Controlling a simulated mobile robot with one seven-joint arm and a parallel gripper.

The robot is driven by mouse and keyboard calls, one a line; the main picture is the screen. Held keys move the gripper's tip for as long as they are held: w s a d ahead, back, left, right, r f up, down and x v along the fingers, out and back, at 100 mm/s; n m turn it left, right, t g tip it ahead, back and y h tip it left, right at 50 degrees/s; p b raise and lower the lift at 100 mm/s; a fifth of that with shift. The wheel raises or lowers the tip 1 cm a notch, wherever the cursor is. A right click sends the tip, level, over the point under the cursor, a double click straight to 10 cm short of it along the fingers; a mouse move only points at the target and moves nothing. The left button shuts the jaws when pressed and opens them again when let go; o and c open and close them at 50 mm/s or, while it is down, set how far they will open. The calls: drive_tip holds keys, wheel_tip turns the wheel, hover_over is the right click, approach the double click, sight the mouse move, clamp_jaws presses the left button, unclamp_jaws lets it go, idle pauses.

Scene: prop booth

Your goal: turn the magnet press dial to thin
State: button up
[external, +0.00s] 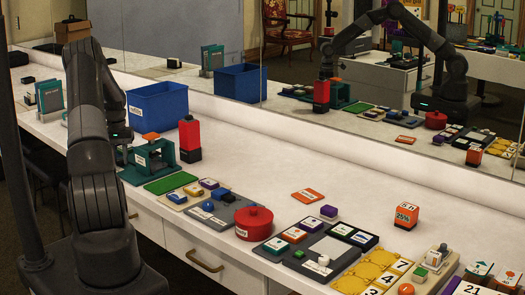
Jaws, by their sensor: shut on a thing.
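The teal magnet press (165,156) stands on the counter at left centre, with an orange piece (151,136) on its top and a white label on its front. My arm comes down from the left to the left side of the press. My gripper (123,137) is low beside the press, mostly hidden behind my own arm links; it also shows small in the mirror. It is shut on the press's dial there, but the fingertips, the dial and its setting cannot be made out.
A red bottle (190,138) with a black base stands close right of the press. A blue bin (158,103) is behind it. A green mat (171,184) lies in front. Trays and a red pot (254,222) fill the counter's front right. The mirror wall bounds the back.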

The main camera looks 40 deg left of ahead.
sight(120, 160)
drive_tip(key=shift+m, duration=0.3)
drive_tip(key=m, duration=0.9)
drive_tip(key=shift+m, duration=0.4)
idle(0.5)
drive_tip(key=o, duration=1)
wheel_tip(120, 160, up, 11)
drive_tip(key=shift+f, duration=0.1)
